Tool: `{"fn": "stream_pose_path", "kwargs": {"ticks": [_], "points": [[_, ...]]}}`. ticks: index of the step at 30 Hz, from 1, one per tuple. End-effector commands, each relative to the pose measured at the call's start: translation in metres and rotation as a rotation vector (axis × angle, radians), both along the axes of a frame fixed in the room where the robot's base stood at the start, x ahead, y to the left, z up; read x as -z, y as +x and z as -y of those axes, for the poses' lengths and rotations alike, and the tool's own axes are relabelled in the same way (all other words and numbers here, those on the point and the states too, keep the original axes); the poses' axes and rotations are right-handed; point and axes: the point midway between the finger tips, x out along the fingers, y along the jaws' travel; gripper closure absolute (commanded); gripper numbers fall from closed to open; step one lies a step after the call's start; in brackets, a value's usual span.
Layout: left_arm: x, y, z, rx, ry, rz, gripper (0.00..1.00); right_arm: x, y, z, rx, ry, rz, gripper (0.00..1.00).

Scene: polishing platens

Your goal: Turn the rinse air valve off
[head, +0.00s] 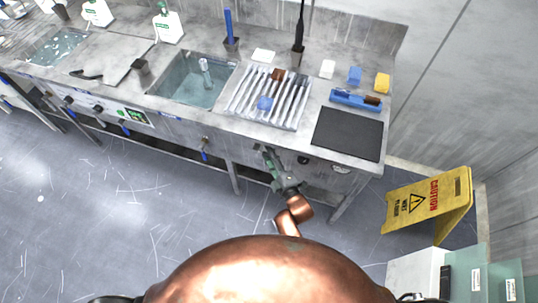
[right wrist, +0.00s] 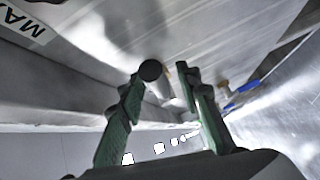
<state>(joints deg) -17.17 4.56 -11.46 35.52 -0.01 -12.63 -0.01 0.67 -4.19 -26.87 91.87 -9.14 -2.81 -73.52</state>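My right gripper (head: 268,158) is in front of the sink bench's front edge, below the tray of rods. In the right wrist view its green fingers (right wrist: 165,90) are apart, with a gap between them. A dark round end and a tan metal piece show near the fingertips; I cannot tell what they belong to. A brass valve with a blue lever (head: 204,153) hangs under the front edge, left of the gripper. A blue lever (right wrist: 243,88) on a brass fitting shows right of the fingers, apart from them. I cannot read which valve is rinse air. My left gripper is not in view.
The steel bench (head: 225,118) holds a sink (head: 195,80), a rod tray (head: 265,98) and a black mat (head: 348,133). More blue-handled valves (head: 70,100) line its front at left. A yellow caution sign (head: 428,202) stands at right. The floor before the bench is clear.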

Motion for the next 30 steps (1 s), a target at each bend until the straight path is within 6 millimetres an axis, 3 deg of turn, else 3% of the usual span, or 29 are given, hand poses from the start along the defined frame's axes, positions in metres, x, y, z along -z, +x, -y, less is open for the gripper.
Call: {"fn": "stream_pose_path", "kwargs": {"ticks": [5, 19, 30], "points": [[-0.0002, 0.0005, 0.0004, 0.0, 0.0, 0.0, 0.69, -0.0002, -0.0001, 0.0002, 0.0, 0.0, 0.0, 0.68], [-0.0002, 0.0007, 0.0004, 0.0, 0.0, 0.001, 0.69, -0.0002, -0.0002, 0.0004, 0.0, 0.0, 0.0, 1.0], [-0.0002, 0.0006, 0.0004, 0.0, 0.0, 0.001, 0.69, -0.0001, -0.0003, 0.0005, 0.0, 0.0, 0.0, 1.0]]}}
